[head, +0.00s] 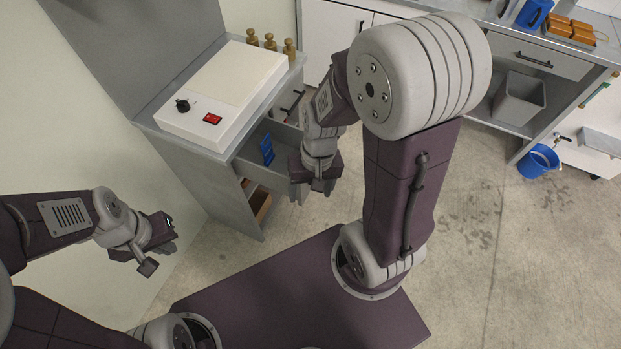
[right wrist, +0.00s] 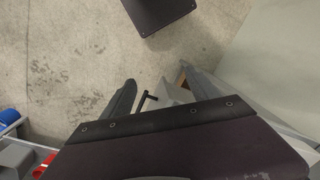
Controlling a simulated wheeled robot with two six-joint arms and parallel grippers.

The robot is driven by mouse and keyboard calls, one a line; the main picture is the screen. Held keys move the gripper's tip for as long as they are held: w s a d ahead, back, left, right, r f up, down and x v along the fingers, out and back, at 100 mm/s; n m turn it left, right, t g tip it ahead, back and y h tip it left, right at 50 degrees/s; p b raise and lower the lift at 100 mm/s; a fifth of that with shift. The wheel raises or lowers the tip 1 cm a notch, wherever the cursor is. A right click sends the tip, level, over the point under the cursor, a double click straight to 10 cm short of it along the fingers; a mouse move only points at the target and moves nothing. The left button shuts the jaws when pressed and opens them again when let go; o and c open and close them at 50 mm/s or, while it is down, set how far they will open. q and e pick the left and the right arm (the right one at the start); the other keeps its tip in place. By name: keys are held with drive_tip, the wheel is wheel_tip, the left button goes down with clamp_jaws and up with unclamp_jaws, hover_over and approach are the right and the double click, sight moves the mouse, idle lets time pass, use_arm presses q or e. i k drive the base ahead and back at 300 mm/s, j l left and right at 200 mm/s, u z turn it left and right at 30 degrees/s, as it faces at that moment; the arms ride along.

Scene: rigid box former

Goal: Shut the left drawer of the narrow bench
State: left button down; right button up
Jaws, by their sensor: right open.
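The narrow bench (head: 172,137) stands at the upper left in the head view. Its left drawer (head: 262,178) is pulled out, with a blue object (head: 267,149) inside. My right gripper (head: 316,187) is at the drawer's front end and hides part of it. In the right wrist view my right gripper (right wrist: 158,78) is open, with a dark bar handle (right wrist: 146,99) between its fingers. I cannot tell whether they touch it. My left gripper (head: 157,247) is open and empty, left of the bench front and apart from it.
A white box (head: 225,90) with a red switch and several brass-coloured pieces (head: 270,42) are on the bench top. An open compartment (head: 260,205) is below the drawer. A wider bench (head: 535,60), grey bin (head: 518,98) and blue bucket (head: 538,162) are at the right. The floor between is clear.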

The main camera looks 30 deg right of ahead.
sight(286, 138)
drive_tip(key=k+l+z, duration=0.1)
drive_tip(key=z, duration=0.25)
drive_tip(key=l+z, duration=0.4)
drive_tip(key=j+u, duration=0.15)
drive_tip(key=j, duration=0.45)
